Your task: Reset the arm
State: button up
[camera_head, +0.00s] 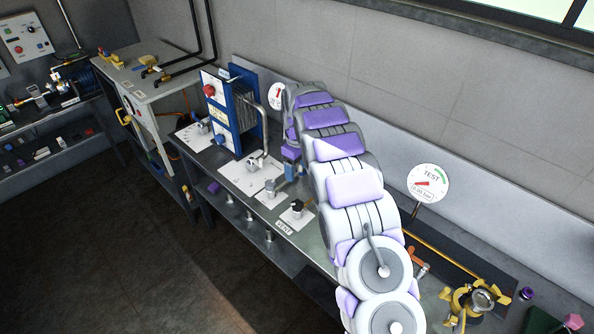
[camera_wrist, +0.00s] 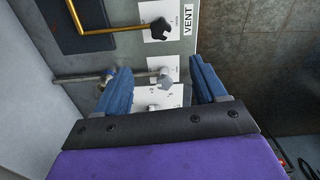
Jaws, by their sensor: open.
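My arm, white and purple, reaches from the bottom right of the head view over the steel bench towards the blue plate unit. In the wrist view my gripper (camera_wrist: 163,88) has its two blue fingers wide apart, one on each side of a grey valve knob (camera_wrist: 166,76) on a white plate. Nothing is seen held between the fingers. I cannot tell how far the fingertips are from the knob. The VENT valve (camera_head: 297,206), with a black knob, stands on the bench left of my arm; the black knob also shows at the top of the wrist view (camera_wrist: 160,28).
The blue plate unit (camera_head: 228,115) stands beyond the bench valves. A TEST gauge (camera_head: 428,184) stands right of my arm, near a yellow clamp fitting (camera_head: 473,299). A white cabinet (camera_head: 150,85) stands at the back left. The dark floor (camera_head: 90,240) at left is clear.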

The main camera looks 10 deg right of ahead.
dwell(0.3)
jog(key=s+d+r+m+b, duration=0.1)
jog(key=s+r+m, duration=0.1)
jog(key=s+r, duration=0.35)
jog(key=s+r+m+b, duration=0.1)
jog(key=s+r, duration=0.1)
jog(key=s, duration=0.7)
jog(key=s+d+r+m+b, duration=0.1)
jog(key=s+r+m+b, duration=0.15)
jog(key=s, duration=0.45)
jog(key=s+a+f+m+g+b, duration=0.1)
jog(key=s, duration=1.4)
jog(key=s+f+m+b, duration=0.1)
jog(key=s+f+m, duration=0.1)
jog(key=s, duration=1.4)
jog(key=shift+a+f+g+b, duration=0.25)
jog(key=shift+a+g+b, duration=0.1)
jog(key=shift+g, duration=0.05)
